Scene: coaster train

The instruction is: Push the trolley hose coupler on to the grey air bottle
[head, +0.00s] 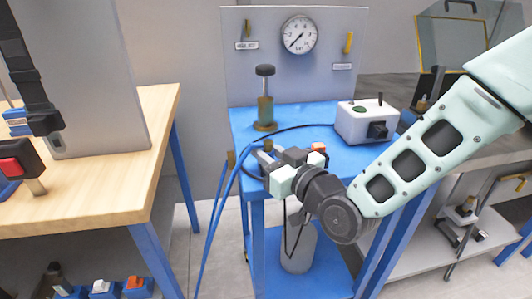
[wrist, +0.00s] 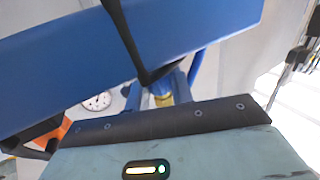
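The grey air bottle (head: 298,250) stands upright on the trolley's lower shelf, below my gripper; its top is hidden behind my arm. My gripper (head: 262,156) is over the near left part of the blue trolley top. In the wrist view, a brass piece (wrist: 163,99), which looks like the hose coupler, sits between my two fingers (wrist: 160,88), which seem closed on it. The black hose (wrist: 128,35) runs down close to the fingers. In the head view the hose (head: 300,128) comes from the pale box and loops beside my gripper. The coupler's end is mostly hidden.
An orange-topped item (head: 319,147) is close behind my gripper. A wooden bench (head: 110,185) stands left, with a floor gap between.

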